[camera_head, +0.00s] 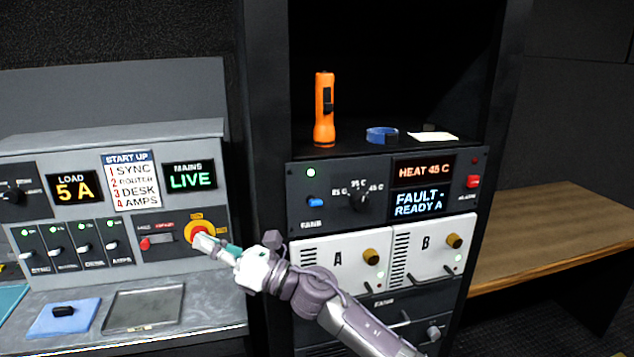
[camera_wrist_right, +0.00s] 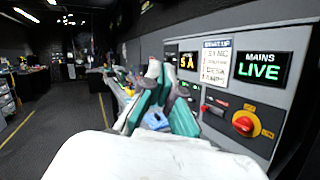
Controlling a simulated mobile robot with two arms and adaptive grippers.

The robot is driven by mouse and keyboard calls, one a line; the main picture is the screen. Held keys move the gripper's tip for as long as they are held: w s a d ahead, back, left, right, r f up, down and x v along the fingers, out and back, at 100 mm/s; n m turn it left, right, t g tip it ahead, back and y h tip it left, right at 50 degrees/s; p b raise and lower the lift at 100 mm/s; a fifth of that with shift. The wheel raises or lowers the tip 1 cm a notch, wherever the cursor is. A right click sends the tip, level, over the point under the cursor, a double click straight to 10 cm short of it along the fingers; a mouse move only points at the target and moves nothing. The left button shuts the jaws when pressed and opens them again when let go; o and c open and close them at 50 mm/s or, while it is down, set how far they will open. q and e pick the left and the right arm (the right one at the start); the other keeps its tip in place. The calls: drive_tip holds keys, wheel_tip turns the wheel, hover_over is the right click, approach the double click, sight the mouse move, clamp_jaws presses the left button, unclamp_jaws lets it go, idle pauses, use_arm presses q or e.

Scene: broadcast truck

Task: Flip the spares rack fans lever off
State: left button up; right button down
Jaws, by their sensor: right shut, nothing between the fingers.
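A blue lever (camera_head: 315,202) marked FANS sits at the left of the dark rack panel (camera_head: 340,218), below a lit green lamp (camera_head: 311,172). My right gripper (camera_head: 203,243) is shut and empty, left of the rack. In the head view it overlaps the lower part of the red knob (camera_head: 197,231) on a yellow plate. In the wrist view the knob (camera_wrist_right: 243,123) shows to the right of my right gripper (camera_wrist_right: 160,78), apart from its fingers. My right forearm crosses in front of the lower rack. My left gripper is not in view.
White modules A (camera_head: 330,283) and B (camera_head: 425,236) stick out below the panel. The grey console (camera_head: 110,135) stands left, a wooden bench (camera_head: 550,230) right.

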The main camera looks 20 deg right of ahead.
drive_tip(key=s+a+r+n+g+h, duration=0.25)
drive_tip(key=r+n+g+h, duration=0.4)
drive_tip(key=n, duration=1.35)
drive_tip(key=d+r+n+h, duration=0.3)
drive_tip(key=d+r+h, duration=0.3)
drive_tip(key=d, duration=0.5)
drive_tip(key=d+r+n+t+h+p, duration=0.1)
drive_tip(key=d+r+n+h, duration=0.3)
drive_tip(key=d, duration=0.8)
wheel_tip(320, 180, up, 5)
drive_tip(key=shift+w+f+h+p, duration=0.15)
drive_tip(key=shift+w+h+p, duration=0.2)
drive_tip(key=shift+h, duration=0.9)
drive_tip(key=shift+w+d, duration=0.1)
drive_tip(key=shift+f, duration=0.15)
